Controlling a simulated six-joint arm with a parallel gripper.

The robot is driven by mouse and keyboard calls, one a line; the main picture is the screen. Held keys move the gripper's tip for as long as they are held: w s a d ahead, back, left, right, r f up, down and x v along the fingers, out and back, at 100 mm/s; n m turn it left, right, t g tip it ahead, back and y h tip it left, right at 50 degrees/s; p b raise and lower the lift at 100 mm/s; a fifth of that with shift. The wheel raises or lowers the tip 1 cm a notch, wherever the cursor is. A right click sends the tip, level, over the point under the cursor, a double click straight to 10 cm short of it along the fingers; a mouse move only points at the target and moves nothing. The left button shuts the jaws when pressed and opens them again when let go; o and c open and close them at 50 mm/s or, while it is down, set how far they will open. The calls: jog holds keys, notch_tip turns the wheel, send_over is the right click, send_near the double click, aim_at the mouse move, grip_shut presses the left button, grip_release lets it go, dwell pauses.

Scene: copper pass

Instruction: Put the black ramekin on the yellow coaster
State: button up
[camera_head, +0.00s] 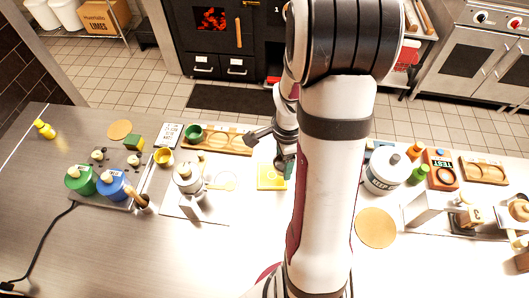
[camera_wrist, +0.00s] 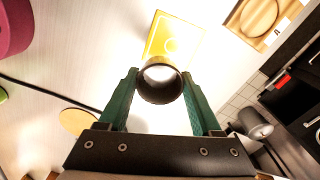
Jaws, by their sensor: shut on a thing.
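The black ramekin (camera_wrist: 160,92) is between the green fingers of my gripper (camera_wrist: 160,98) in the wrist view, with its round opening showing. My gripper is shut on it. The yellow coaster (camera_wrist: 172,36) lies just beyond the ramekin there, and the ramekin's rim overlaps its near edge in the picture. In the head view the yellow coaster (camera_head: 268,181) lies on the counter, partly hidden by my arm. My gripper (camera_head: 284,164) is at the coaster's upper right side. I cannot tell the height of the ramekin above the surface.
A wooden board (camera_head: 228,143) with a green cup (camera_head: 194,133) stands behind and left of the coaster. A silver pot (camera_head: 187,178) stands to the left on a white mat. A white canister (camera_head: 385,172) and a round tan mat (camera_head: 376,228) are right of my arm.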

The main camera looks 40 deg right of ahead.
aim_at(272, 175)
jog(key=shift+w+a+f, duration=0.35)
jog(key=shift+w+f, duration=0.1)
jog(key=shift+w, duration=0.15)
jog(key=shift+w+a+f, duration=0.3)
jog(key=shift+w+f, duration=0.15)
jog(key=shift+w, duration=0.15)
notch_tip(272, 175, down, 3)
jog(key=shift+a+f, duration=0.1)
jog(key=shift+f, duration=0.05)
jog(key=shift+w+f, duration=0.1)
jog(key=shift+f, duration=0.25)
jog(key=o, duration=1.4)
jog(key=shift+f, duration=0.1)
